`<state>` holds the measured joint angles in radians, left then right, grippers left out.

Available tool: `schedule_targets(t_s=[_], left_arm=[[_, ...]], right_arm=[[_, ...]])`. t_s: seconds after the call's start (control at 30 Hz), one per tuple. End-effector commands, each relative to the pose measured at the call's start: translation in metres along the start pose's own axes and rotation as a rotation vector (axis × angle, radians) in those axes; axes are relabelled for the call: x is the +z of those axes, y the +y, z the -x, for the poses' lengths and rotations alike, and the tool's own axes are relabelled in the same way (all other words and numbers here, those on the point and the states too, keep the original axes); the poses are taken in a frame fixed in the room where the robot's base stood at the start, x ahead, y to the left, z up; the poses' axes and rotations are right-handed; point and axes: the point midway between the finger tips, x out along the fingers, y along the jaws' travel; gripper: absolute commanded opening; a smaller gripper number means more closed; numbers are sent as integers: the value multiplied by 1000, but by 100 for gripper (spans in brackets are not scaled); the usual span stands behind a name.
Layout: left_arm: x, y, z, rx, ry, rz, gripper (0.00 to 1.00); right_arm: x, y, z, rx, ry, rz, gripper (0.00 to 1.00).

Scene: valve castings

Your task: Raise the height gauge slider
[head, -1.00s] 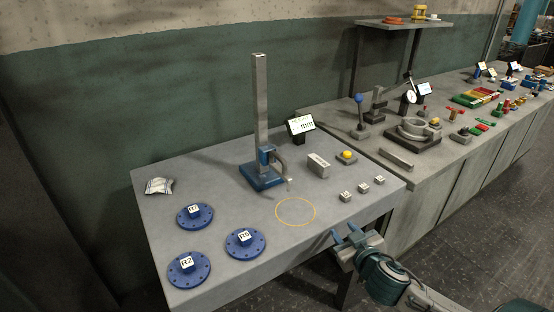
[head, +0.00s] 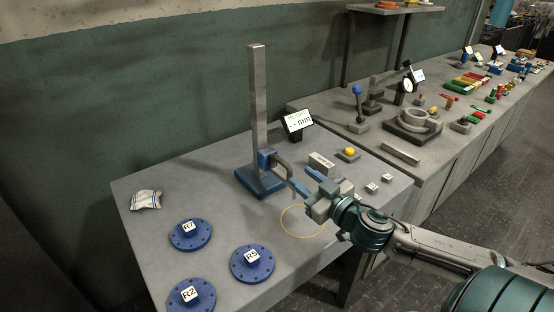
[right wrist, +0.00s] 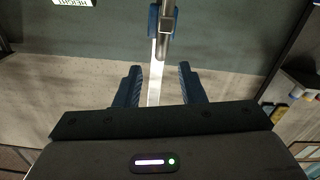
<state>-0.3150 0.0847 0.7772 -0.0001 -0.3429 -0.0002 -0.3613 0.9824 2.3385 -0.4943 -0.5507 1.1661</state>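The height gauge has a tall grey column (head: 258,95) on a blue base (head: 262,183). Its blue slider (head: 266,158) sits low on the column, with a bent grey handle (head: 283,168) reaching toward the front right. My right gripper (head: 306,182) is open, its two blue fingers pointing at the handle's outer end. In the right wrist view the open fingers (right wrist: 160,88) stand either side of the column's line, with the handle (right wrist: 165,28) ahead of them. I see no grip on the handle. The contact point is too small to tell. My left gripper is out of view.
A display (head: 298,122) stands behind the gauge. A grey block (head: 321,162), a yellow-button box (head: 348,154) and small labelled blocks (head: 372,188) lie near the gripper. Blue flanges (head: 251,263) and a cloth (head: 146,199) lie left. A yellow ring (head: 303,220) marks clear tabletop.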

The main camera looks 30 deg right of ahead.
Motion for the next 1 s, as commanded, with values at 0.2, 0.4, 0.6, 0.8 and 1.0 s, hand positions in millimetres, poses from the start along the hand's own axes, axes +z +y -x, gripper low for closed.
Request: schedule_targets(t_s=[0.2, 0.4, 0.6, 0.8, 1.0], left_arm=[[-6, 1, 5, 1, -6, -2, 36], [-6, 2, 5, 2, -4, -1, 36], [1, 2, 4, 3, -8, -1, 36], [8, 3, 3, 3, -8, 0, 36], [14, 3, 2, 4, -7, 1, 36]], right_arm=[[-1, -1, -22, -1, 8, -8, 36], [-1, 0, -43, 1, 5, -7, 36], [-2, 0, -67, 1, 4, -9, 36], [-2, 0, -88, 0, 3, -5, 36], [-1, -1, -98, -3, 3, -3, 36]])
